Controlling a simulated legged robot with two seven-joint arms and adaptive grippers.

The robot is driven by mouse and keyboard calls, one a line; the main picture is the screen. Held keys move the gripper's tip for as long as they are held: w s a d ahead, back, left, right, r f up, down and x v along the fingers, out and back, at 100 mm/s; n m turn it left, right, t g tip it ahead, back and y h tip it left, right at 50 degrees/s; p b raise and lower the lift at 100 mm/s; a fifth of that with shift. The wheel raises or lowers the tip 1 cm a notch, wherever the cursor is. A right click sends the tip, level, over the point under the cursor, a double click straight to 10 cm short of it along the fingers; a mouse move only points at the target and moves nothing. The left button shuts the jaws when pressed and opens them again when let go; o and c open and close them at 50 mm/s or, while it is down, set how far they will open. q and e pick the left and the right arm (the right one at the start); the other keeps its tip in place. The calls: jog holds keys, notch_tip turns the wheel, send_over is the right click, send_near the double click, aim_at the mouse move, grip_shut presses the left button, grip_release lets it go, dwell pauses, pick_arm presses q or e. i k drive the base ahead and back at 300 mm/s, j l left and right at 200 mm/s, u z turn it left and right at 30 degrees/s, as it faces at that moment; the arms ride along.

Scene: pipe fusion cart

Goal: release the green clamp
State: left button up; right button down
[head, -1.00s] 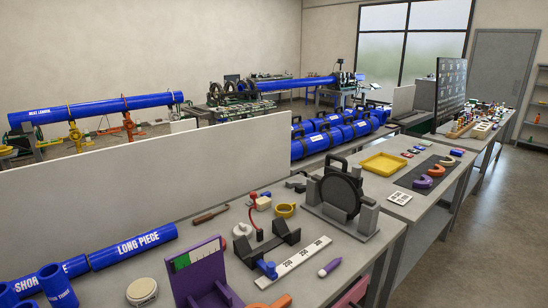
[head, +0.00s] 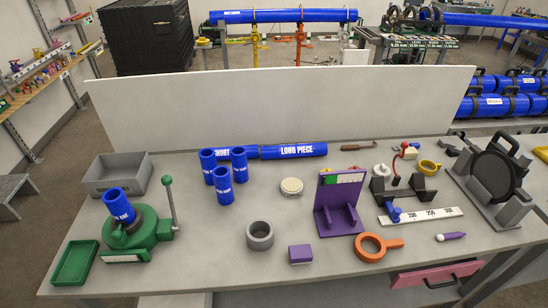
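The green clamp (head: 150,236) stands at the left of the workbench. It has a round green base, a dark ring and an upright lever (head: 170,200) with a ball knob on its right side. A short blue pipe piece (head: 118,206) stands in the clamp, tilted slightly in the picture. Whether the jaws press on the pipe cannot be made out. Neither of my grippers shows in the head view.
A grey bin (head: 118,182) stands behind the clamp, and a green tray (head: 74,264) lies at its front left. A grey ring (head: 260,236), a purple block (head: 300,254) and a purple stand (head: 338,205) are to the right. Several blue pipes stand behind. A white panel (head: 280,110) closes the back.

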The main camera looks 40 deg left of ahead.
aim_at(116, 235)
jog(key=u, duration=2.5)
